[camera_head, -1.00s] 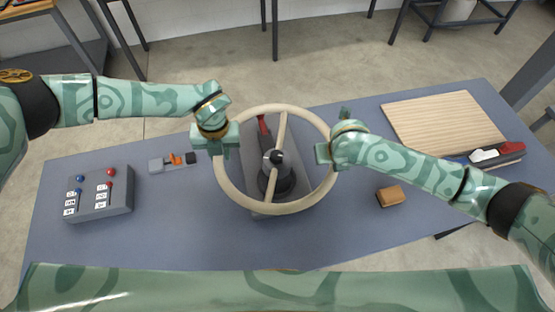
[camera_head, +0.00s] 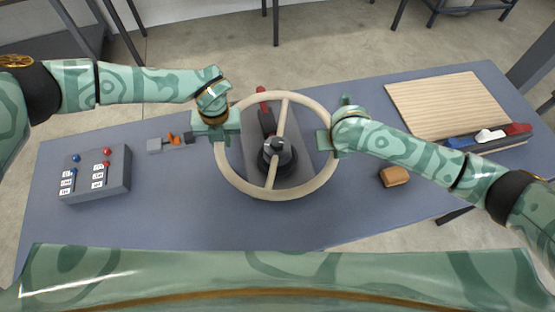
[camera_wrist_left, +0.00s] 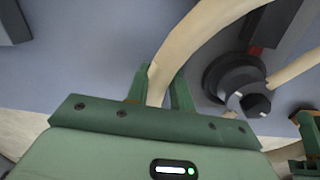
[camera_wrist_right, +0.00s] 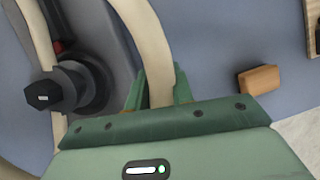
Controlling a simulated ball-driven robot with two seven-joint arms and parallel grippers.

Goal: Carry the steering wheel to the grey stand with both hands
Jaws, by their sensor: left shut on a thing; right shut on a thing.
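The pale beige steering wheel (camera_head: 278,194) is held nearly flat over the grey stand (camera_head: 254,156). The stand has a dark round hub (camera_head: 277,158), seen through the wheel's opening beside its single crossing spoke. I cannot tell the height of the gap between wheel and stand. My left gripper (camera_head: 222,134) is shut on the left of the rim; the left wrist view shows the rim (camera_wrist_left: 185,52) between its fingers (camera_wrist_left: 160,95). My right gripper (camera_head: 329,141) is shut on the right of the rim, which also shows in the right wrist view (camera_wrist_right: 154,45).
A grey control box (camera_head: 95,178) stands at the table's left. To the right are a brown block (camera_head: 394,176), a wooden board (camera_head: 445,104) and a red, white and blue item (camera_head: 490,136). The front middle of the table (camera_head: 250,225) is clear.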

